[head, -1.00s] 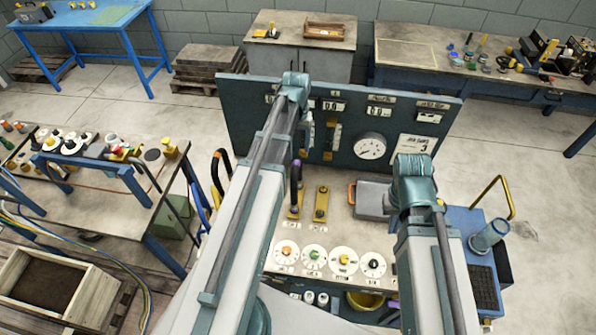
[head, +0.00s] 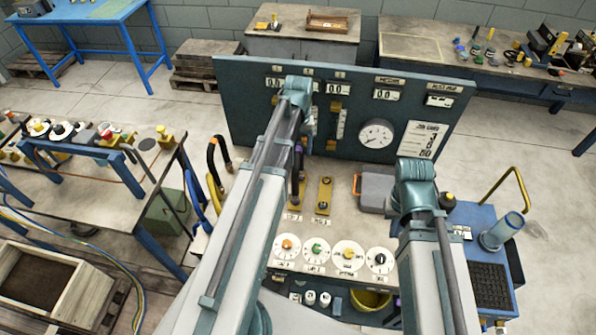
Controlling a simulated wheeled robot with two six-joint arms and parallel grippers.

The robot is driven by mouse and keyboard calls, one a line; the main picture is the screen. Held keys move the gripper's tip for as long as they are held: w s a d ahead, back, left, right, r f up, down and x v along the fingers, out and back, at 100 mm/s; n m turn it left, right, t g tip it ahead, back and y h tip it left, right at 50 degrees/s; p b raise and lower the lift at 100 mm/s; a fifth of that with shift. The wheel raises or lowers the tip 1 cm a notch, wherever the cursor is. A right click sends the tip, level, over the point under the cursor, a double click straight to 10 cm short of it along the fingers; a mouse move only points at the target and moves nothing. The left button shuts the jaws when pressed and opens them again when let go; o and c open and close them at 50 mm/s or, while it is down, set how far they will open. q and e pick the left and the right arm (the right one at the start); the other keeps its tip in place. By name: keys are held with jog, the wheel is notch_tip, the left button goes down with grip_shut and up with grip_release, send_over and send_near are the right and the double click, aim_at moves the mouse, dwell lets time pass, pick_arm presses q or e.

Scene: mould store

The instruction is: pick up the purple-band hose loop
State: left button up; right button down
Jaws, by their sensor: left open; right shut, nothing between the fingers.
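The purple-band hose loop (head: 296,175) is a dark, upright loop with a purple band near its top. It stands at the left of the console top, just right of my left arm, which hides part of it. My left arm reaches up the middle of the head view, its upper joint above and slightly left of the loop. My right arm is at the right, over the console's right side. Both grippers are hidden behind my arm links, so I cannot see their fingers or whether either touches anything.
A similar dark loop with an orange band (head: 213,155) stands left of my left arm. A teal gauge panel (head: 345,120) rises behind the console. Two yellow plates, a grey orange-handled box (head: 374,192) and white dials (head: 348,254) occupy the console. A blue cart (head: 470,220) stands right.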

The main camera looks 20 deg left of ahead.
pick_arm(q)
notch_tip(320, 180, down, 5)
jog(key=b, duration=0.5)
jog(key=shift+w+a+f, duration=0.1)
jog(key=shift+a, duration=0.05)
jog(key=shift+c, duration=0.2)
grip_shut()
